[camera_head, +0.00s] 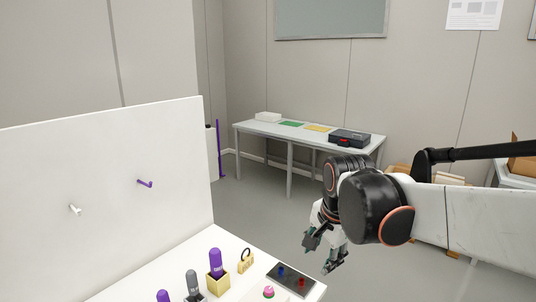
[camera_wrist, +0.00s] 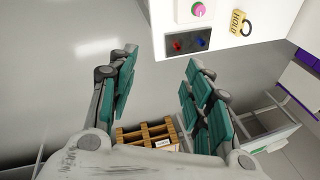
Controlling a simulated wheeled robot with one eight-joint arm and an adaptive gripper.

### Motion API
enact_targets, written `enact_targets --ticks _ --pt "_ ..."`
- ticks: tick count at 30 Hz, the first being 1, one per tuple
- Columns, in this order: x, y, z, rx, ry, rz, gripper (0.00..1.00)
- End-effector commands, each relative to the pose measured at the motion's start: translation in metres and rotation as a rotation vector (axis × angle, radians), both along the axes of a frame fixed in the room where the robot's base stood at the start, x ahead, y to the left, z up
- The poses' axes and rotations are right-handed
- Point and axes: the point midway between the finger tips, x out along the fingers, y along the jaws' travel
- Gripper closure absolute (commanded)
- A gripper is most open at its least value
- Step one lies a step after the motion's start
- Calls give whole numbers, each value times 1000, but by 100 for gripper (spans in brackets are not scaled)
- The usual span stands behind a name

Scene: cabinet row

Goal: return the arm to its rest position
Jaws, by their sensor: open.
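My gripper (camera_head: 326,254) is to the right of the white counter in the head view, beyond its right edge and over the grey floor. In the wrist view my gripper (camera_wrist: 160,85) shows two fingers with green pads spread wide apart, with nothing between them. It is open and empty. My arm reaches in from the right edge of the head view, and its black joint hides part of the floor behind it.
A long table (camera_head: 300,133) stands at the back wall. A wooden pallet (camera_wrist: 148,133) lies on the floor.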

Motion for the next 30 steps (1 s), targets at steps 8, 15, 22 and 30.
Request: enact_targets --ticks 8,15,22,30 --pt "-70 -35 12 -137 -130 334 54" --pt "-125 -58 3 -297 -230 613 54" --pt "-159 -71 -11 -437 -290 808 54" --pt "-168 -75 -17 -487 -307 875 54"
